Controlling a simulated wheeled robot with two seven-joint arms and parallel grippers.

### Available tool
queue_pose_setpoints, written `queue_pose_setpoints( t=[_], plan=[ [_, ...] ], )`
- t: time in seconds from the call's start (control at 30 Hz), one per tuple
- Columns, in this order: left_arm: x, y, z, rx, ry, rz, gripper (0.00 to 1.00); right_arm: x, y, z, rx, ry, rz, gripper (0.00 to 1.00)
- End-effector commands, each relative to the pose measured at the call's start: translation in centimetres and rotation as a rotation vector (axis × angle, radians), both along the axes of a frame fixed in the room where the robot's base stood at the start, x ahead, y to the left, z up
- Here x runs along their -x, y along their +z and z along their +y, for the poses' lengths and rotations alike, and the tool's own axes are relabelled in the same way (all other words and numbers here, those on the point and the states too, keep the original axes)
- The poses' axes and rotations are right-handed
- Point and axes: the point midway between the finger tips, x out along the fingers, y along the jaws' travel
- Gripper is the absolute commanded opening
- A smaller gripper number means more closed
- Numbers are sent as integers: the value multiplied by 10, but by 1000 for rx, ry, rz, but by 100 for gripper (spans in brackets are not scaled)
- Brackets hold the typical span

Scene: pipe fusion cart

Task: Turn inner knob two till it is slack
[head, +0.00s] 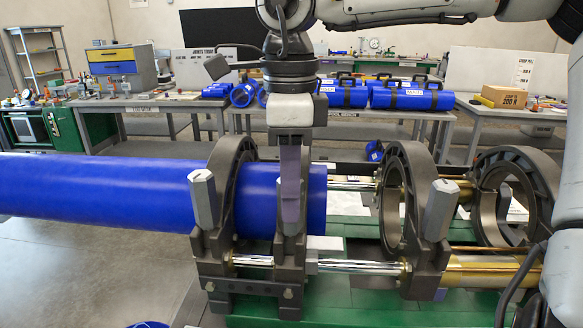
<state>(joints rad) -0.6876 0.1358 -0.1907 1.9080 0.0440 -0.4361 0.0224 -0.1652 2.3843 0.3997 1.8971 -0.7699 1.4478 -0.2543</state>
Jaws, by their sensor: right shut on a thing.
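My right gripper (291,150) points straight down over the second clamp from the left (292,250), around the blue pipe (110,190). It is shut on that clamp's knob, which is mostly hidden between and behind the fingers. No label shows which knob is inner knob two. Similar grey knobs stand on the leftmost clamp (204,198), tilted slightly, and on the third clamp (440,210), leaning right. Whether the gripped knob is tight or slack cannot be told. My left gripper is not in view.
The third clamp ring (393,200) and the far right ring (490,205) are empty. Chrome rods (350,266) join the clamps above a green cart bed (350,305). Benches with blue pipe pieces (410,100) and a cardboard box (503,96) stand behind.

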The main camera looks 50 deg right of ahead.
Motion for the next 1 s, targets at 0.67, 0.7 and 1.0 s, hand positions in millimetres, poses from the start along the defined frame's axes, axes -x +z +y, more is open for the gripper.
queue_pose_setpoints(
  t=[0.67, 0.7, 1.0],
  plan=[
    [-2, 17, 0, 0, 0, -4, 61, 1, -1, 4, -12, 310, 3, 3],
    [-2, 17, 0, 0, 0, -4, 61, 1, -1, 4, -11, 309, 3, 3],
    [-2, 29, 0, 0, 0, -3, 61, 1, 1, 5, -15, 498, 3, 3]
  ],
)
